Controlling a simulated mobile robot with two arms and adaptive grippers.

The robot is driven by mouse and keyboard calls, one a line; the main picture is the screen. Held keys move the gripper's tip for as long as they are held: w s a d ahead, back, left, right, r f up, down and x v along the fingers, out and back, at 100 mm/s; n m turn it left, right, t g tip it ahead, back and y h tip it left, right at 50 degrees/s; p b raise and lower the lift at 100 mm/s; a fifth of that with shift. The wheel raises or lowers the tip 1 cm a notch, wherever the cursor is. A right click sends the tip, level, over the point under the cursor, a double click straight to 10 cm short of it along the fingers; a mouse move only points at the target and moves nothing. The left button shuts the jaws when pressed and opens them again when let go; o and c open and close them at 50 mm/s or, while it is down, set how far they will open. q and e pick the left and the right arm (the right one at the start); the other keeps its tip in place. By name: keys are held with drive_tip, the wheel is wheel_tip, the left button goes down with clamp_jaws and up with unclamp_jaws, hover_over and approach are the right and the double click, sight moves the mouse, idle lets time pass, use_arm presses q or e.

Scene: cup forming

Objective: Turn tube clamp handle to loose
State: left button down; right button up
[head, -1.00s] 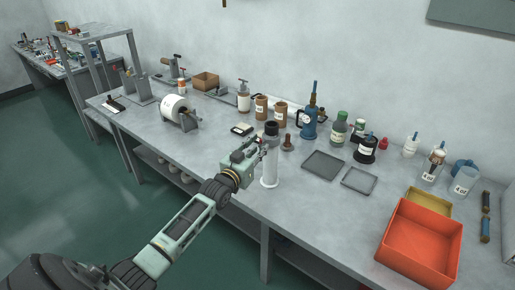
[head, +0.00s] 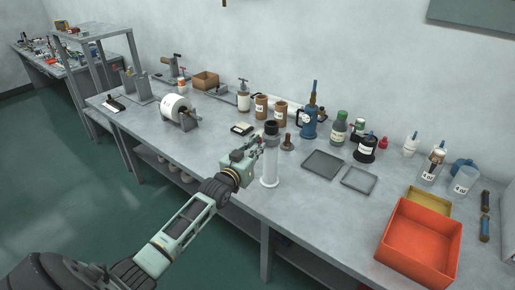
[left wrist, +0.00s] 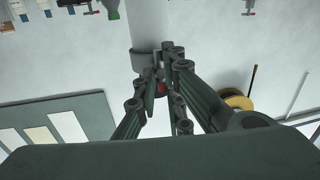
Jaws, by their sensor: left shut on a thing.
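The white upright tube (head: 270,168) with a dark top stands near the front edge of the bench. In the left wrist view a grey clamp collar (left wrist: 143,63) sits around the pale tube (left wrist: 148,22), and a small red part of the clamp handle (left wrist: 162,88) shows between my fingers. My left gripper (head: 260,145) is at the upper left side of the tube, and its fingers also show in the left wrist view (left wrist: 165,72). They are shut on the handle and hide most of it. My right gripper is not in view.
Two grey trays (head: 341,166) lie right of the tube, and an orange bin (head: 398,251) stands at the front right. Bottles and a blue pump can (head: 309,127) line the back. A white roll on a stand (head: 175,107) is to the left.

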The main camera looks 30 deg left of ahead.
use_arm(q)
drive_tip(key=shift+a+n+g+h+b, duration=0.2)
drive_tip(key=shift+n+g+h, duration=0.3)
drive_tip(key=shift+n, duration=2.05)
drive_tip(key=shift+a+n+g+h+b, duration=0.15)
drive_tip(key=shift+n+g+h+b, duration=0.3)
drive_tip(key=shift+n, duration=2.05)
drive_tip(key=shift+a+n+g+h+b, duration=0.2)
drive_tip(key=shift+n+h, duration=0.45)
drive_tip(key=shift+n, duration=1.9)
drive_tip(key=shift+d, duration=0.1)
drive_tip(key=c, duration=1.9)
unclamp_jaws()
drive_tip(key=shift+o, duration=0.2)
drive_tip(key=v, duration=1.2)
